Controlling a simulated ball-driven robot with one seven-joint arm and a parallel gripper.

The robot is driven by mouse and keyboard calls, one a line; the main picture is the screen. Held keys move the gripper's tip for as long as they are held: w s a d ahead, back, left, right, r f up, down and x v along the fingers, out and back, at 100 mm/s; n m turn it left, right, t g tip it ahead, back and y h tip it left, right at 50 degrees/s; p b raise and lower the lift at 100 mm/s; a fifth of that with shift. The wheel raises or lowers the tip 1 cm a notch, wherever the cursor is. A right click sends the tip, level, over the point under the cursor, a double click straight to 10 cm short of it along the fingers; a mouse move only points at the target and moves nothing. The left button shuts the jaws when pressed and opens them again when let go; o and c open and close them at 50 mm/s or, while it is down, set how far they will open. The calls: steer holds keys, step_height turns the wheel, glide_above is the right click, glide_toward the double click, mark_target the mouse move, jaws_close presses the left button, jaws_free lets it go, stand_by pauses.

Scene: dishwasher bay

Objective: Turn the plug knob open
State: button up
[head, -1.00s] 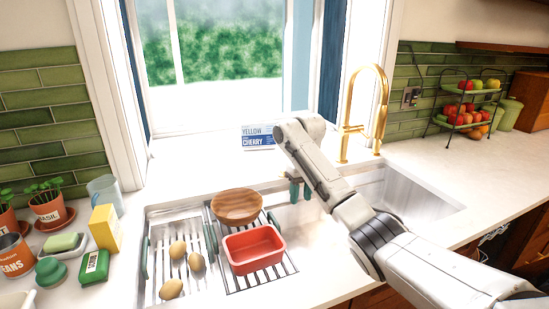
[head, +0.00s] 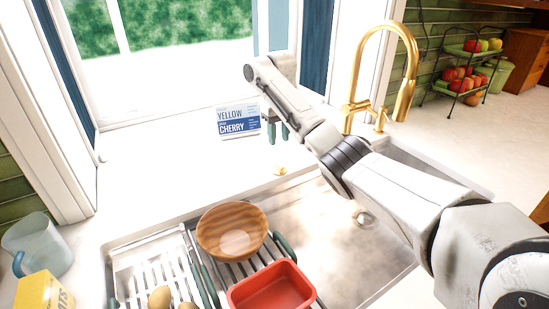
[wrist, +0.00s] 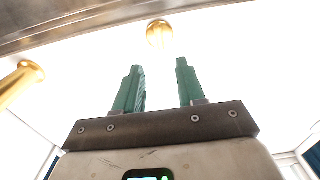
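The plug knob, a small round gold knob (head: 280,171), sits on the white counter just behind the sink's back edge. In the wrist view the knob (wrist: 160,34) shows just beyond my fingertips, roughly centred on the gap between them. My gripper (head: 278,133) has two green fingers pointing down over the counter, above and behind the knob in the head view. In the wrist view my gripper (wrist: 160,78) is open, with nothing between its fingers. The knob appears apart from both fingers. The gold drain (head: 364,218) lies in the sink basin.
A Yellow Cherry box (head: 239,121) stands left of my gripper. The tall gold faucet (head: 408,85) rises to the right; a gold part (wrist: 20,82) shows left in the wrist view. A wooden bowl (head: 232,232) and red tub (head: 271,288) sit on the rack.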

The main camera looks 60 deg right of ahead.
mark_target(279, 164)
step_height(279, 164, down, 10)
steer(key=shift+r, duration=0.1)
steer(key=shift+c, duration=0.2)
jaws_close()
stand_by(0.4)
